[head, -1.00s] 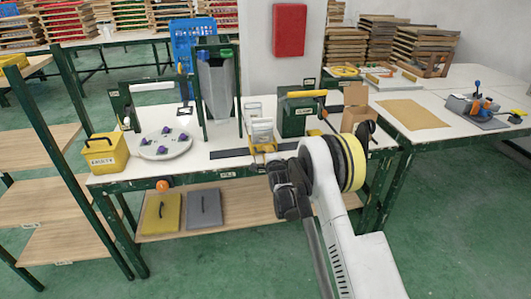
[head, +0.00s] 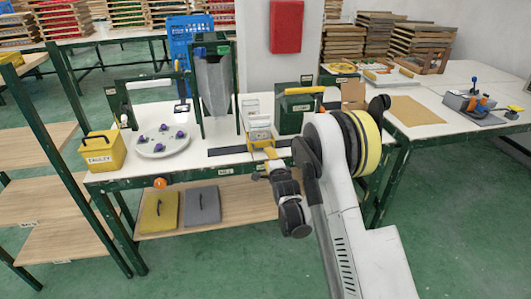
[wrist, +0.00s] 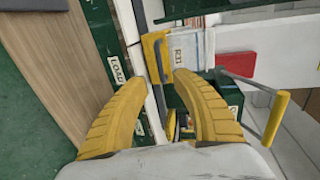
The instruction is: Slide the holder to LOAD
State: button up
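The holder (head: 259,137) is a yellow frame carrying clear and white parts. It stands on the bench top at the right end of a dark rail (head: 228,151). In the wrist view, its yellow part (wrist: 152,44) with a dark upright bar and a card marked R31 (wrist: 180,46) lies just beyond the fingertips. My gripper (wrist: 158,80) is open, its two yellow fingers apart with no object clearly held. In the head view my gripper (head: 268,160) is at the bench's front edge, just before the holder. A LOAD label (wrist: 117,68) sits on the green bench edge, left of the fingers.
A round white plate (head: 163,143) with several purple pieces and a yellow bin (head: 102,151) are at the left. A grey hopper (head: 213,85) stands behind the rail. A green box (head: 293,112) with a yellow handle is right of the holder. A wooden shelf (head: 235,193) lies below.

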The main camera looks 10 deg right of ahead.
jog(key=shift+v, duration=1.55)
jog(key=s+r+n+g, duration=0.4)
jog(key=s+r+n, duration=0.5)
jog(key=s+r, duration=0.8)
jog(key=s+f+n+g, duration=0.1)
jog(key=s+n+g, duration=0.3)
jog(key=s, duration=2.1)
jog(key=n, duration=0.5)
jog(key=shift+s+f+g, duration=0.2)
jog(key=shift+f+g, duration=0.1)
jog(key=shift+f, duration=0.1)
